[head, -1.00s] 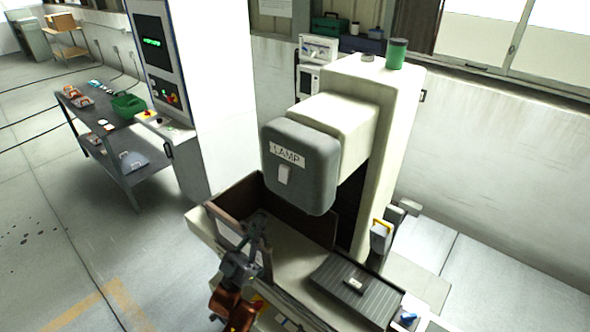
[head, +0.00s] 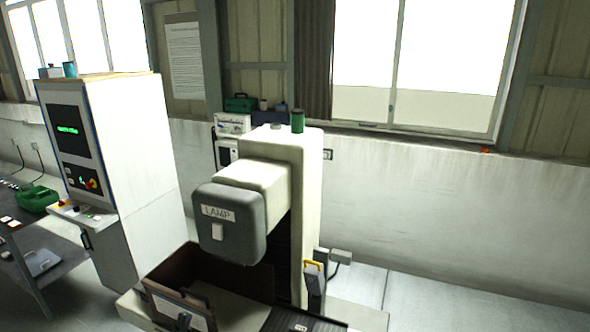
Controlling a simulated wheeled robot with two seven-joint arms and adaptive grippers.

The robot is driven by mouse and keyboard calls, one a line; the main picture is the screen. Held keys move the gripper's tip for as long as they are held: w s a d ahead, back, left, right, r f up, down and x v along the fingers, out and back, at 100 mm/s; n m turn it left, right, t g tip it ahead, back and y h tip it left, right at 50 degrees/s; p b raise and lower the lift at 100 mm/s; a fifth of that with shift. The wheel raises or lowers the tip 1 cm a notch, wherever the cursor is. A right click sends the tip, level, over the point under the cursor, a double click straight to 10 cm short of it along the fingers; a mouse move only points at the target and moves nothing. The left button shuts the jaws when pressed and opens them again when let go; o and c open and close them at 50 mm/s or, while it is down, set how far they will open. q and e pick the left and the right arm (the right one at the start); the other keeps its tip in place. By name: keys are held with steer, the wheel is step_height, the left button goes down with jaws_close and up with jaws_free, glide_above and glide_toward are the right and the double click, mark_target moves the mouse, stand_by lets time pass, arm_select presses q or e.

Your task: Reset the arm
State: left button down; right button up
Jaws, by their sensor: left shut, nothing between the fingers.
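My left gripper (head: 194,298) shows at the bottom edge, left of centre. Only its dark upper end is in view; the rest of that arm is cut off by the frame. It is shut with nothing held, in front of the open brown-walled tank (head: 235,274) of the erosion machine. I cannot tell whether it touches the tank's front panel. My right gripper is out of view.
The machine's grey head marked LAMP (head: 229,226) hangs over the tank, right of the gripper. A white control cabinet (head: 135,170) stands at left, beside a grey table (head: 30,272) with a green bin (head: 38,199). The floor at right is clear.

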arm_select(q)
steer(key=w+a+f+n+g+y+b, duration=0.1)
steer(key=w+f+n+g+y+b, duration=0.15)
steer(key=f, duration=1.35)
steer(key=w+a+f+n+g+y+b, duration=0.1)
steer(key=w+a+f+g+y, duration=0.2)
steer(key=f, duration=1.3)
steer(key=s+a+f+g+y+b, duration=0.1)
steer(key=s+f+g+y, duration=0.15)
steer(key=f, duration=1.25)
steer(key=s+f+g+y+b, duration=0.15)
steer(key=s+f+g, duration=0.25)
steer(key=f, duration=1)
steer(key=s+a+f+g+b, duration=0.1)
steer(key=s+f+g+b, duration=0.35)
steer(key=s+f, duration=1.75)
steer(key=s+f+g, duration=0.4)
steer(key=s+f, duration=0.3)
steer(key=s, duration=0.6)
steer(key=s+f+g+y, duration=0.1)
steer(key=s+f+g, duration=0.3)
steer(key=s+f, duration=0.3)
steer(key=s, duration=0.5)
steer(key=shift+s+a+f+m, duration=0.25)
steer(key=shift+s+a+m, duration=0.05)
steer(key=shift+s+m, duration=0.05)
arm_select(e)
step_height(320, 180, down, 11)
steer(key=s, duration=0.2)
